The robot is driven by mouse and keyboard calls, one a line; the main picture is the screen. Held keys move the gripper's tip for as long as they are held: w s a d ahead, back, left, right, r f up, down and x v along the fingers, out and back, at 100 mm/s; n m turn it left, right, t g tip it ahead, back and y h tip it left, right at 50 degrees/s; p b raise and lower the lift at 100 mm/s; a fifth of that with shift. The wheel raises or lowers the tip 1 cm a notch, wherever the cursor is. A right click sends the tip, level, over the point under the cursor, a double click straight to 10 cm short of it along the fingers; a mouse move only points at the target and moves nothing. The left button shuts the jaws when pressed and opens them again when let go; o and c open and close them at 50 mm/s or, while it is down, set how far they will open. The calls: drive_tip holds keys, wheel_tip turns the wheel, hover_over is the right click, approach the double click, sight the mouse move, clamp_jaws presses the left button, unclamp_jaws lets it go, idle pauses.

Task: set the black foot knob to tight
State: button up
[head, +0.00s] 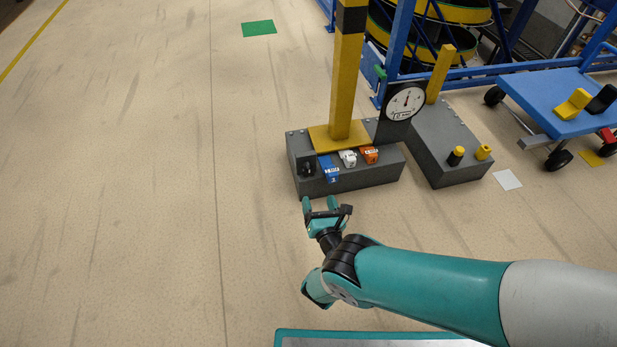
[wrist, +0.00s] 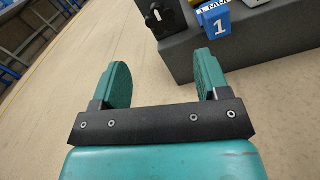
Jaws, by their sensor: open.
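The black foot knob (head: 307,165) is at the left end of a grey block (head: 370,178), at the foot of a yellow post. It also shows in the wrist view (wrist: 160,15), cut by the top edge, as a black part with a lighter spot. I cannot read its setting or any marks. My gripper (head: 320,205) is open and empty, in front of the block's left end and apart from the knob. In the wrist view both teal fingers of my gripper (wrist: 162,65) are spread, with bare floor between them and the knob beyond.
A blue piece marked 1 (wrist: 218,22) sits right of the knob, with white (head: 348,157) and orange (head: 369,154) pieces beside it. The yellow post (head: 346,80) rises behind. A dial gauge (head: 405,101) and a blue cart (head: 560,105) stand right. Floor at left is clear.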

sight(310, 173)
drive_tip(key=b+x, duration=0.2)
drive_tip(key=b, duration=0.1)
drive_tip(key=b+x, duration=0.2)
drive_tip(key=b, duration=0.1)
drive_tip(key=b+x, duration=0.2)
drive_tip(key=b, duration=0.1)
drive_tip(key=shift+w+f+b, duration=0.3)
drive_tip(key=shift+w+f, duration=0.05)
drive_tip(key=shift+f, duration=0.05)
drive_tip(key=b+x, duration=0.2)
drive_tip(key=x, duration=0.2)
drive_tip(key=shift+w+r, duration=0.2)
drive_tip(key=shift+w+a+r+b, duration=0.2)
drive_tip(key=shift+w+a+b, duration=0.1)
drive_tip(key=shift+w, duration=0.3)
drive_tip(key=c, duration=0.9)
